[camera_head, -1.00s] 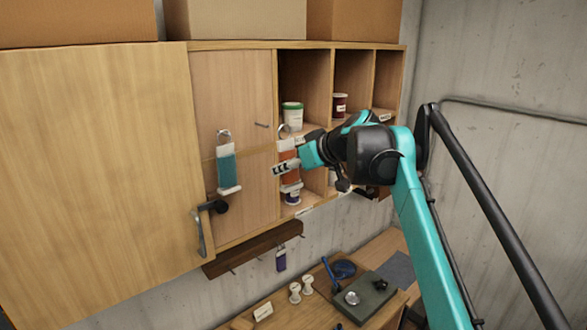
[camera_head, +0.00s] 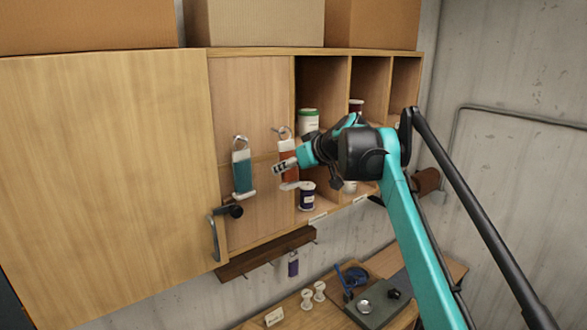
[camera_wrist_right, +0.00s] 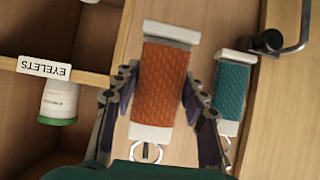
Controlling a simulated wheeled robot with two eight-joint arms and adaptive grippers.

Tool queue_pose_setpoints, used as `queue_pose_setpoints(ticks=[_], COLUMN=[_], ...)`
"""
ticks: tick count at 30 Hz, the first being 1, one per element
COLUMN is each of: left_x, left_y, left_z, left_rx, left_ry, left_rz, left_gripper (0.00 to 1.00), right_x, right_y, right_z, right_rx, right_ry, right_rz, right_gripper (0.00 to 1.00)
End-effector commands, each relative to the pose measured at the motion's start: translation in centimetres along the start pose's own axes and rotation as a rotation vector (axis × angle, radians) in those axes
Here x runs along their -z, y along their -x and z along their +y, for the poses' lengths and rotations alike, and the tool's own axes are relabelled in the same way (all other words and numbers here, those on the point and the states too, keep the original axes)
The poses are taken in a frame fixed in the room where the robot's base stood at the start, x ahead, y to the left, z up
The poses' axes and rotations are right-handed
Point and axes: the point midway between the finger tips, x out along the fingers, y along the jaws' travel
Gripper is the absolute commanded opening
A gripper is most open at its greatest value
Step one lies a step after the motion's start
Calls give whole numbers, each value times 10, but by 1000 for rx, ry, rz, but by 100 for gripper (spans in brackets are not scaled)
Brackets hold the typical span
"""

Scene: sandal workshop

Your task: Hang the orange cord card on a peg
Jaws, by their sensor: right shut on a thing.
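The orange cord card (camera_head: 288,150) has white end bars and a metal ring (camera_head: 284,132) at its top. My right gripper (camera_head: 287,167) is shut on it and holds it upright in front of the cabinet's back panel. In the right wrist view the orange card (camera_wrist_right: 160,83) is between the two fingers, with its ring at the lower edge. A peg (camera_head: 275,129) shows right beside the ring; I cannot tell whether the ring is around it. A teal cord card (camera_head: 243,172) hangs to the left, also seen in the wrist view (camera_wrist_right: 230,90). My left gripper is not in view.
Open cubbies (camera_head: 322,85) to the right hold jars and spools, including a green-lidded jar (camera_head: 308,122). A cabinet door (camera_head: 110,180) with a handle (camera_head: 215,235) is at left. Below are a dark rail (camera_head: 265,255) with a purple card (camera_head: 293,264) and a workbench (camera_head: 290,313).

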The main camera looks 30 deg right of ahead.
Motion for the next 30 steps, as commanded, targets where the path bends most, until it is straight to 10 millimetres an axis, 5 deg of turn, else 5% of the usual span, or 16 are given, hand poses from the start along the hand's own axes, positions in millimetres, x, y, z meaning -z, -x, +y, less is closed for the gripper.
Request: queue_pose_setpoints(ticks=[15, 30], left_x=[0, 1], left_y=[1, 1], left_z=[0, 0], left_rx=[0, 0], left_ry=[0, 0], left_rz=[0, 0], left_gripper=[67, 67], right_x=[7, 6], right_y=[-26, -29], right_z=[0, 0], right_rx=[1, 0], right_ry=[0, 0], right_rz=[0, 0], right_gripper=[13, 13])
